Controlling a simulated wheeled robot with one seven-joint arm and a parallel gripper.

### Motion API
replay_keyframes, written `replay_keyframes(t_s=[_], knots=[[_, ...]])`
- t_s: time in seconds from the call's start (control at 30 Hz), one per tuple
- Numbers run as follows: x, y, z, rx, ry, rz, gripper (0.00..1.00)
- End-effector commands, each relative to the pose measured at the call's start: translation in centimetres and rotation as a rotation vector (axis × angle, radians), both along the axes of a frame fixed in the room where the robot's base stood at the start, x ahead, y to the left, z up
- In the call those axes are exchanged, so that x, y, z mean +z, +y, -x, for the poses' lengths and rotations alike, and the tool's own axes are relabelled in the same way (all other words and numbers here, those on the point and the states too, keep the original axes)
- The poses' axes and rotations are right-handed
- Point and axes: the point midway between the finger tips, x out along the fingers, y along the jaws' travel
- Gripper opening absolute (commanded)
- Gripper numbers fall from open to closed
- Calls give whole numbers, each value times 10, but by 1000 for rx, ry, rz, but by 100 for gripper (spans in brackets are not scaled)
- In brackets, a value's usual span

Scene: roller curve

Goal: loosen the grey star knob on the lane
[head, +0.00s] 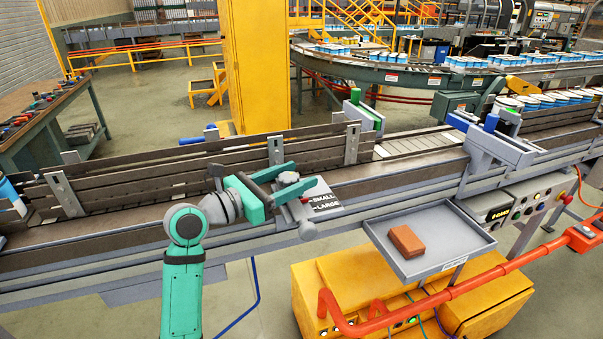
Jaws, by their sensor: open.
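The grey star knob (289,178) sits on a grey bracket at the front side of the lane (345,185), in the middle of the head view. My gripper (304,175) is green and reaches in from the left. It is open, with one finger on the far side of the knob and one on the near side. The knob appears between the fingers; whether either finger touches it I cannot tell. The near finger and the gripper body hide part of the bracket. A plate (326,201) marked SMALL and LARGE is just right of the bracket.
Dark guide rails (110,182) run along the lane behind my arm. A grey tray (455,250) holding a brown block (407,240) hangs at the front right. A red pipe (440,285) and yellow cabinet (480,310) stand below. White-topped cans (560,98) stand at the far right.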

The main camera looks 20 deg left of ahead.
Motion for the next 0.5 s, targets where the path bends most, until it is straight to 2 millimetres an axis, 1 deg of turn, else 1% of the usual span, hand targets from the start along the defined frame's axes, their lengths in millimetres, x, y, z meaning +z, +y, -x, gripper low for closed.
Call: replay_keyframes(t_s=[0.03, 0.2, 0.5], knots=[[0, -4, -5, -2, 1, -1, 55], [0, -11, -17, 2, 0, 0, 55], [0, -13, -20, 3, 0, 0, 55]])
